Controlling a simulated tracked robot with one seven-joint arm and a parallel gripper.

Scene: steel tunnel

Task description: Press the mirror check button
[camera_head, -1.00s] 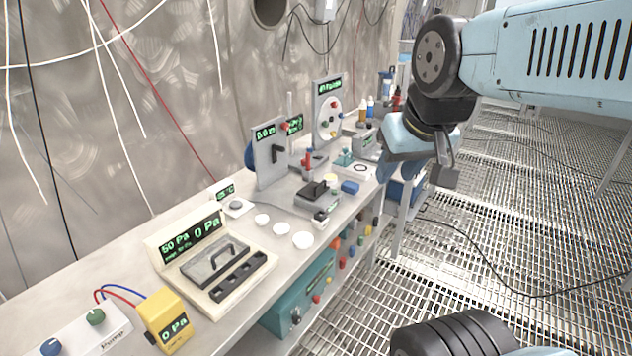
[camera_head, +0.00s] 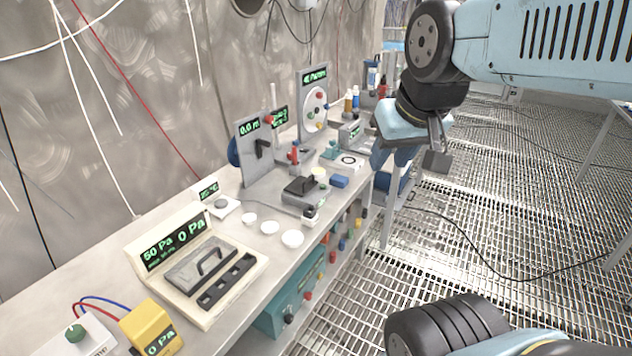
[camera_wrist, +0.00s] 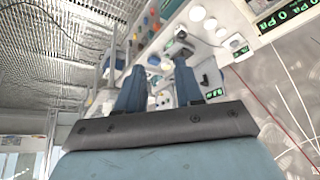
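I cannot tell which control is the mirror check button; no readable label names it. Candidates on the bench include a grey round button (camera_head: 221,203) beside a small green display, a grey upright panel (camera_head: 247,158) with a black handle, and a panel with a round white dial (camera_head: 314,108) and coloured knobs. My gripper (camera_head: 390,160) hangs off the bench's far right part, its fingers pointing down. In the wrist view my gripper (camera_wrist: 160,66) has two blue fingers apart, with nothing between them but bench items in the background.
The long bench (camera_head: 90,262) runs along the metal wall. It bears a cream pressure box (camera_head: 195,262), a yellow meter (camera_head: 150,326), white round dishes (camera_head: 292,238), a blue block (camera_head: 339,181) and several bottles (camera_head: 356,98).

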